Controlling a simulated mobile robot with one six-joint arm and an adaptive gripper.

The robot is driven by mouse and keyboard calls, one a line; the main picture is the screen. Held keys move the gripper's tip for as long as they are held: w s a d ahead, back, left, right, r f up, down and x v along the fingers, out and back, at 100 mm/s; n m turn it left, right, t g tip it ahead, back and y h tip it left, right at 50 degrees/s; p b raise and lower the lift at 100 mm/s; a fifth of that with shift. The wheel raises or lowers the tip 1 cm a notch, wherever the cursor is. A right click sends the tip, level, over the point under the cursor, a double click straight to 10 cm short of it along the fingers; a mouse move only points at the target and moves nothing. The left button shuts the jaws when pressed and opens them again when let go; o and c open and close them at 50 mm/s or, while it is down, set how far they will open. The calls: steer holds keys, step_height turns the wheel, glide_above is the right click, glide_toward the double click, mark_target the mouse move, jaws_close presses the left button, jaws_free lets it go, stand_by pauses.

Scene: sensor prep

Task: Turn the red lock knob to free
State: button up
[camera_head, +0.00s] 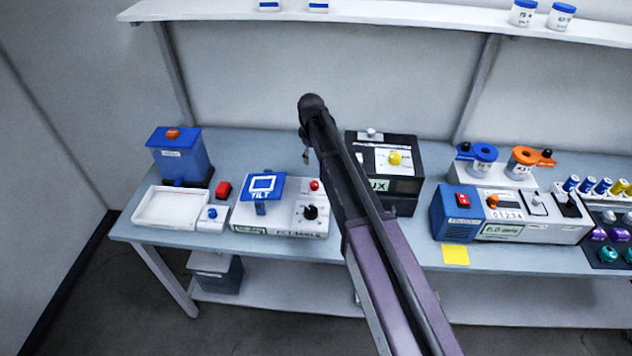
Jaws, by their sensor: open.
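The red lock knob (315,185) is a small red knob at the back right of a white tilt unit (262,227). The unit also carries a blue TILT plate (262,186) and a black dial (310,212). My arm reaches up from the bottom right and passes just right of the knob. My gripper (305,152) shows only as a small dark part beside the far end of the arm; most of it is hidden. It is open and appears apart from the knob, which shows clear. The knob's pointing direction is too small to read.
A black LUX box (405,207) stands right of my arm. Left of the tilt unit are a white tray (172,224), a blue box (180,160) and a red block (223,189). A blue-and-white meter (512,231) stands farther right. A shelf (400,16) runs above.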

mark_target(314, 184)
steer(key=shift+f, duration=0.3)
steer(key=f+b, duration=1.3)
steer(key=shift+w+d+f+b, duration=0.15)
steer(key=shift+w+b, duration=0.1)
steer(key=shift+b, duration=0.15)
stand_by(0.3)
stand_by(0.4)
jaws_close()
